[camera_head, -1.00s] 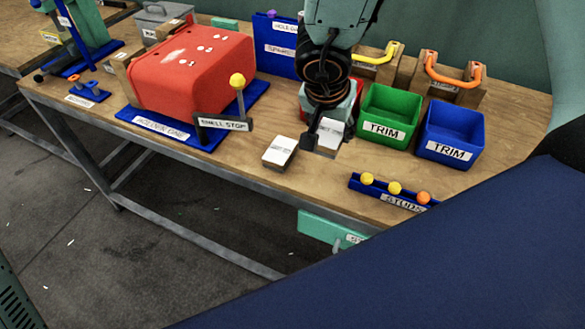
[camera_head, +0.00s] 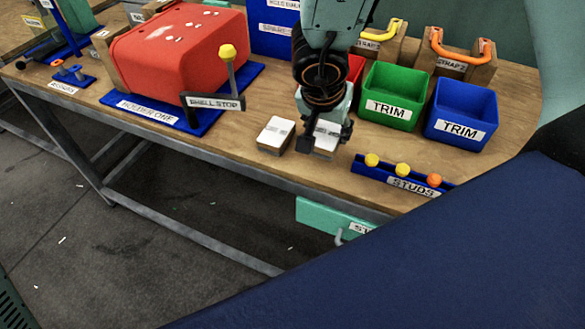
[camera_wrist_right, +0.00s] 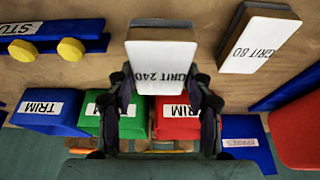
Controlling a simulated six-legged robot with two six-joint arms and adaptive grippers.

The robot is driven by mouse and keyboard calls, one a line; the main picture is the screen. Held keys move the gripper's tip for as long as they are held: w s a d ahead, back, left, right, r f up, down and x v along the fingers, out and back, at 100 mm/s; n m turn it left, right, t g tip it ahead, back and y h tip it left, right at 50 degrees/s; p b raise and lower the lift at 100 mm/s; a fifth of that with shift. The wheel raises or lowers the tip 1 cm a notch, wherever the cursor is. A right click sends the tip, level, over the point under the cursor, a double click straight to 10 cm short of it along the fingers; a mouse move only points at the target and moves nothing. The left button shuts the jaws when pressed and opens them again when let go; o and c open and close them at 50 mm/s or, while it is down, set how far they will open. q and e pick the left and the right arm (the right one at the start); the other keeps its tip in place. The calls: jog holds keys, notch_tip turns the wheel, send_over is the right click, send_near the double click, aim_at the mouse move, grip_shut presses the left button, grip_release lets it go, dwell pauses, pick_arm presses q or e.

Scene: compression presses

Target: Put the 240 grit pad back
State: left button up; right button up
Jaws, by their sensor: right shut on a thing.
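The 240 grit pad (camera_head: 326,146) is a white-topped block with a grey-brown body. Its "GRIT 240" label shows in the right wrist view (camera_wrist_right: 155,62). My right gripper (camera_head: 314,138) is shut on this pad, with a finger on each side of it in the right wrist view (camera_wrist_right: 161,88). The pad is over the front part of the bench, just right of the 80 grit pad (camera_head: 275,135), with a small gap. The 80 grit pad also shows in the right wrist view (camera_wrist_right: 258,42). I cannot tell whether the held pad touches the bench. My left gripper is not in view.
A blue studs rack (camera_head: 385,172) stands to the right along the front edge. Green (camera_head: 390,85) and blue (camera_head: 465,103) trim bins stand behind it. The red shell (camera_head: 180,55) in its holder and the shell stop (camera_head: 213,103) are on the left. Bare bench (camera_head: 250,160) shows in front.

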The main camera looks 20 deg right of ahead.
aim_at(324, 135)
jog(key=shift+s+a+f+b, duration=0.1)
jog(key=shift+f+b, duration=0.25)
jog(key=f, duration=0.1)
jog(key=b, duration=0.1)
jog(key=f+b, duration=0.1)
jog(key=shift+w+a+f, duration=0.2)
jog(key=shift+w+f, duration=0.05)
jog(key=shift+f, duration=0.05)
jog(key=shift+w+d+f, duration=0.1)
jog(key=shift+f, duration=0.05)
jog(key=shift+s+r, duration=0.2)
jog(key=shift+s, duration=0.1)
jog(key=o, duration=0.7)
jog(key=shift+f, duration=0.2)
jog(key=shift+c, duration=0.2)
jog(key=o, duration=0.3)
jog(key=shift+w, duration=0.25)
jog(key=shift+o, duration=0.7)
jog(key=shift+s, duration=0.2)
jog(key=shift+r, duration=0.1)
